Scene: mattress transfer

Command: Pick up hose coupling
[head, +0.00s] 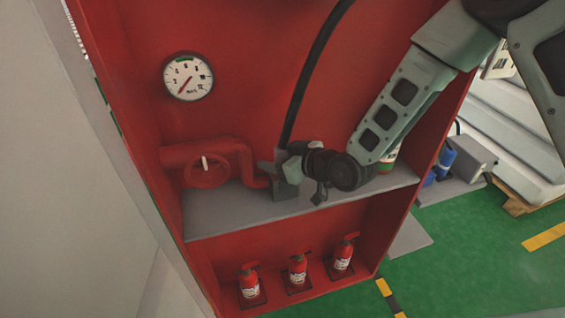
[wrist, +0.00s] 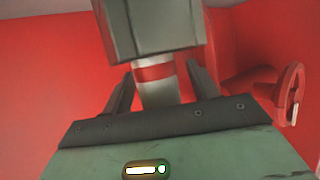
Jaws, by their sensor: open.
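The hose coupling (wrist: 155,87) appears to be the pale grey cylinder with a red band in the wrist view. It stands between the two dark fingers of my gripper (wrist: 160,80), which is open, with a finger on either side. A large grey block (wrist: 150,30) adjoins the cylinder's far end and hides it. In the head view my gripper (head: 280,174) is just above the grey shelf (head: 235,212), at the lower end of a black hose (head: 308,75). The gripper hides most of the coupling there. I cannot tell whether either finger touches it.
A red pipe with a valve wheel (head: 206,170) stands close left of my gripper; the wheel also shows in the wrist view (wrist: 290,92). A pressure gauge (head: 188,77) is on the red back wall. Several small extinguishers (head: 298,270) stand below the shelf.

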